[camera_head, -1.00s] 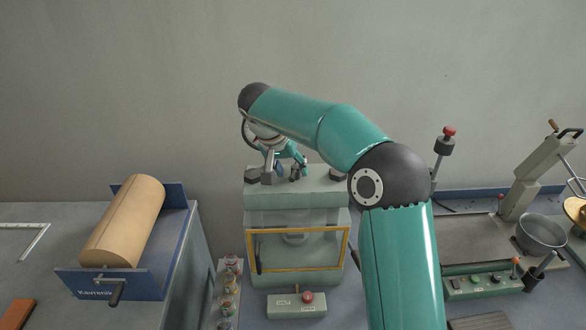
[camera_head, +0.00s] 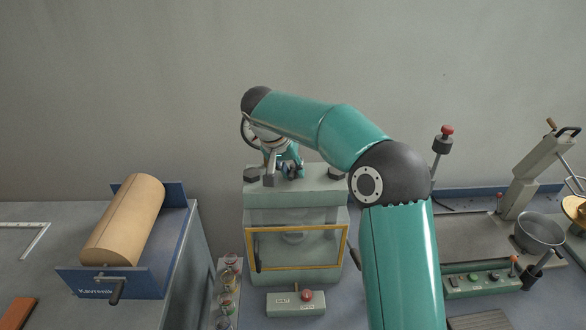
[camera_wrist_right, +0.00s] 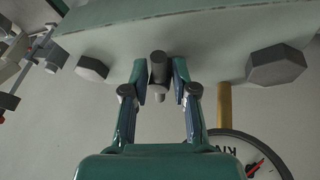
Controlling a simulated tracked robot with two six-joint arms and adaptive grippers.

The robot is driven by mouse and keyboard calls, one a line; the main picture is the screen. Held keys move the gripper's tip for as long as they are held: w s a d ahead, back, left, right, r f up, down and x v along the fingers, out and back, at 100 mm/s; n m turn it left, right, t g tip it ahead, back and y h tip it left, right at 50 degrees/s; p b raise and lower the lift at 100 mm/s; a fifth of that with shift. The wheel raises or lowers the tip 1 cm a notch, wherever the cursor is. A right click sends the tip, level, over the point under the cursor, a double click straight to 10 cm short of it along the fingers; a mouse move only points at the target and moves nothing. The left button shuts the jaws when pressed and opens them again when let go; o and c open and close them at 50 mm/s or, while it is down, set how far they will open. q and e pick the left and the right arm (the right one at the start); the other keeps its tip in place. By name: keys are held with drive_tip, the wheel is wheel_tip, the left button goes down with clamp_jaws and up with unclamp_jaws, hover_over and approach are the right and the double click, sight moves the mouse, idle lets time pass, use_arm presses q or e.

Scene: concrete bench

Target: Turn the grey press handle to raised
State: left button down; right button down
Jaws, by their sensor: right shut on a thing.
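The press (camera_head: 296,197) is a pale green-grey machine at the middle of the bench in the head view, with a yellow-framed guard on its front. My right gripper (camera_head: 290,170) is at the top of the press. In the right wrist view, its two fingers (camera_wrist_right: 161,88) are shut on the grey press handle (camera_wrist_right: 158,68), a short stubby cylinder between them. In the head view the fingers and wrist largely hide the handle, and its angle is hard to tell. My left gripper is not in view.
Dark hex bolts (camera_head: 336,174) flank the handle on the press top. A gauge (camera_wrist_right: 252,155) on a yellowish post is close to the gripper. A control box (camera_head: 295,302) with a red button stands in front. A roller unit (camera_head: 130,225) is at left, a metal bowl (camera_head: 540,232) at right.

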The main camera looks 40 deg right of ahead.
drive_tip(key=shift+s+n+b, duration=0.1)
drive_tip(key=shift+n+b, duration=0.25)
drive_tip(key=shift+n, duration=0.05)
idle(0.5)
